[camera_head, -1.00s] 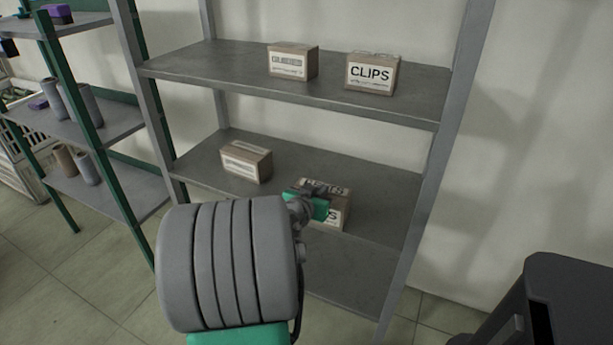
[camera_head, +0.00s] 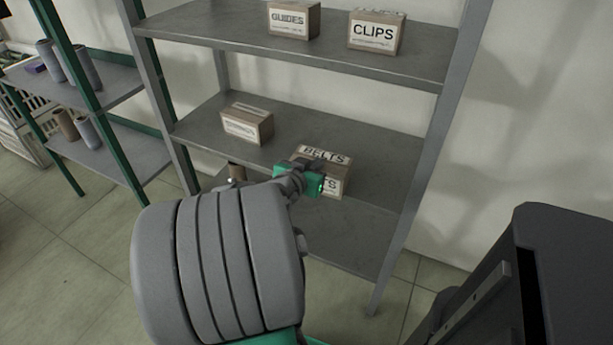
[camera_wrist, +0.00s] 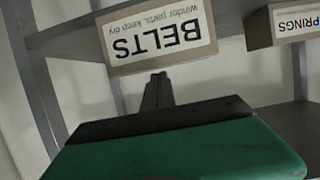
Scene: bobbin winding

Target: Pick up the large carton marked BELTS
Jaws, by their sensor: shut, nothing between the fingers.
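The carton marked BELTS (camera_head: 327,155) is a brown box with a white label, standing on the middle shelf at its right part. In the head view my green gripper (camera_head: 312,172) is in front of it and hides part of its front face. In the wrist view the BELTS carton (camera_wrist: 160,35) appears upside down, and my gripper's dark fingers (camera_wrist: 157,92) are together, pointing at its label edge. The fingers hold nothing. Whether they touch the carton cannot be told.
A second carton (camera_head: 246,124) stands left on the same shelf; in the wrist view its label reads SPRINGS (camera_wrist: 290,22). GUIDES (camera_head: 293,20) and CLIPS (camera_head: 376,33) cartons stand on the shelf above. A green-posted rack (camera_head: 90,75) is at left, a dark object (camera_head: 545,265) at lower right.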

